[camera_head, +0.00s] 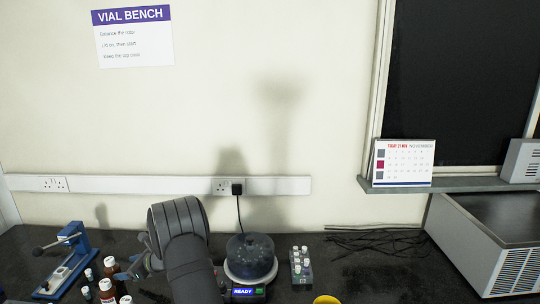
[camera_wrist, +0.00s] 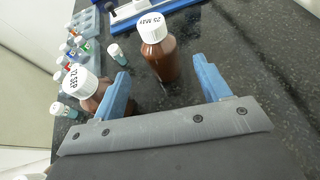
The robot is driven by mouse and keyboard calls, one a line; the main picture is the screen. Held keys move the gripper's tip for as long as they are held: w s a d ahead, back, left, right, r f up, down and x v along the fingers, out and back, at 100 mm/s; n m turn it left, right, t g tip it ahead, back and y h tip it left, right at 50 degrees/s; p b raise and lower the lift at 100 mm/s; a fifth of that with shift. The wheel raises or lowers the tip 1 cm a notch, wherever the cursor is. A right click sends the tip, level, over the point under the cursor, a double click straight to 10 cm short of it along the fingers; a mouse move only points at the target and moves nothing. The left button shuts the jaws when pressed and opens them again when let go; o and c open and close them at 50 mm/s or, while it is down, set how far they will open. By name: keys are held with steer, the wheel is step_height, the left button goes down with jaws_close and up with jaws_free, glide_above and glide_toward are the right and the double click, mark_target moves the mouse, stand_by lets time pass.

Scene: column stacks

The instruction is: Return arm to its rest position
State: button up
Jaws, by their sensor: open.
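My gripper (camera_wrist: 161,66) is open in the wrist view, with its two blue fingers spread and nothing held. A brown bottle (camera_wrist: 162,62) with a white cap stands upright beyond the gap between the fingertips. A second brown bottle (camera_wrist: 92,101) with a white cap is partly hidden behind the left finger. In the head view my arm rises at the lower middle, and my gripper (camera_head: 138,268) shows only in part at its left, above the bench near the bottles.
A blue press (camera_head: 68,258) stands at the far left. Small vials (camera_wrist: 62,109) stand near the bottles, several in a rack (camera_wrist: 86,24). A round machine (camera_head: 251,258) reading READY and a grey vial block (camera_head: 301,267) are right of my arm. Cables (camera_head: 372,240) lie farther right.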

mark_target(113, 260)
steer(key=x, duration=0.7)
steer(key=shift+w+a+r, duration=0.1)
steer(key=shift+a, duration=0.3)
step_height(113, 260, up, 4)
steer(key=shift+f, duration=0.15)
steer(key=w+d+r, duration=0.2)
steer(key=d+r, duration=0.5)
steer(key=d, duration=0.5)
step_height(113, 260, up, 18)
steer(key=w+d+m+t+h, duration=0.1)
steer(key=w+d+m+t, duration=0.2)
steer(key=d, duration=0.6)
steer(key=w+d+m+t+h, duration=0.2)
steer(key=w+d, duration=0.4)
steer(key=d, duration=0.3)
steer(key=shift+w+r+m+t, duration=0.25)
steer(key=shift+w+m+t, duration=0.05)
steer(key=shift+m+t, duration=0.45)
steer(key=shift+o, duration=0.4)
